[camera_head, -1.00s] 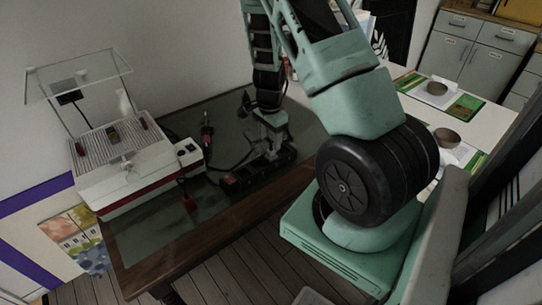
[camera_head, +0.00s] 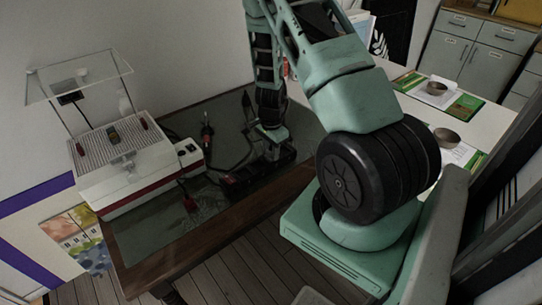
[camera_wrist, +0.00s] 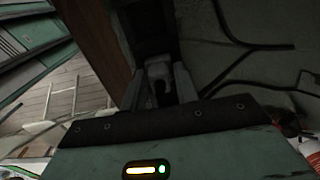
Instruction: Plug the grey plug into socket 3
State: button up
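A long black power strip (camera_head: 238,179) lies on the dark table top, and its dark body also shows in the wrist view (camera_wrist: 150,30). My gripper (camera_head: 272,154) points down at the strip's right part, very close to it. Socket numbers are not readable in either view.
A white and red machine (camera_head: 135,165) with a clear raised cover stands on the table's left. A red plug (camera_head: 190,204) lies near the front edge, and a dark red-tipped item (camera_head: 207,132) lies behind the strip. Black cables run behind the strip.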

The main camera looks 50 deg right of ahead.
jog(key=shift+r, duration=0.1)
jog(key=shift+c, duration=0.3)
notch_tip(320, 180, up, 10)
jog(key=shift+f, duration=0.1)
dwell(0.4)
